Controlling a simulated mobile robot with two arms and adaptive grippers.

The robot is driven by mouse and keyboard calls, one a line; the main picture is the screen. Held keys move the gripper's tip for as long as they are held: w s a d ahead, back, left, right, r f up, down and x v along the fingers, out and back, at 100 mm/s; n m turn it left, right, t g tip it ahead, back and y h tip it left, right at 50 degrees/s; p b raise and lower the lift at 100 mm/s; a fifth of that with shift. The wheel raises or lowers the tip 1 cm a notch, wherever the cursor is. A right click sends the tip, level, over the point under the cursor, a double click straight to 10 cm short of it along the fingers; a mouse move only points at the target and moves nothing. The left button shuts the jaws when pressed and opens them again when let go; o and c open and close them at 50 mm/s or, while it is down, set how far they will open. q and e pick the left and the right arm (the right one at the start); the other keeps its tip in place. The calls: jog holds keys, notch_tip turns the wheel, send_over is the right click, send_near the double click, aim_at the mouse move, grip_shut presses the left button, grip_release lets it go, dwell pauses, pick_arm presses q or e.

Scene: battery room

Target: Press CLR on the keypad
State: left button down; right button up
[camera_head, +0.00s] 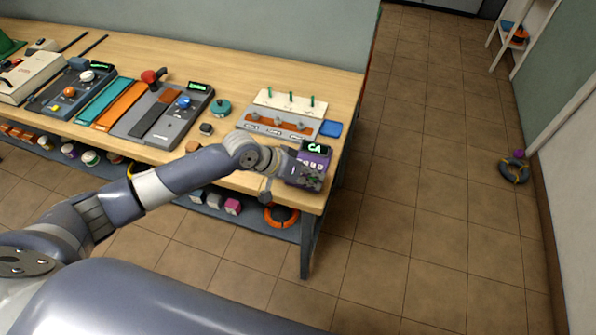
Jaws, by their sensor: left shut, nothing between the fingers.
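The keypad (318,158) is a purple box at the right front corner of the wooden table. Its small dark display reads "CA" in green, with a row of pale keys under it. My left arm reaches in from the left, and my left gripper (312,180) is shut and empty over the keypad's lower part. The gripper hides the lower keys, so I cannot make out the CLR key or tell whether a fingertip touches it. My right gripper is not in view.
The wooden table (232,77) carries a grey panel with levers (280,122), a blue pad (331,128), a teal knob (220,107) and a grey console (186,118). Coloured items sit on a shelf below. The tiled floor to the right is mostly clear.

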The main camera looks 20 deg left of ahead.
pick_arm(q)
jog(key=w+a+r+n+t, duration=0.1)
jog(key=w+a+r+n, duration=0.1)
jog(key=w+a+r, duration=0.3)
notch_tip(320, 180, up, 2)
jog(key=shift+w+a+r+n, duration=0.1)
jog(key=shift+w+a+n, duration=0.25)
jog(key=shift+a, duration=0.4)
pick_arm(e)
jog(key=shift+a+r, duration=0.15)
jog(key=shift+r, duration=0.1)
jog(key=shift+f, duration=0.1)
pick_arm(q)
notch_tip(320, 180, down, 8)
jog(key=b, duration=0.6)
jog(key=shift+b, duration=0.4)
jog(key=shift+f+b, duration=0.3)
jog(key=shift+f, duration=0.2)
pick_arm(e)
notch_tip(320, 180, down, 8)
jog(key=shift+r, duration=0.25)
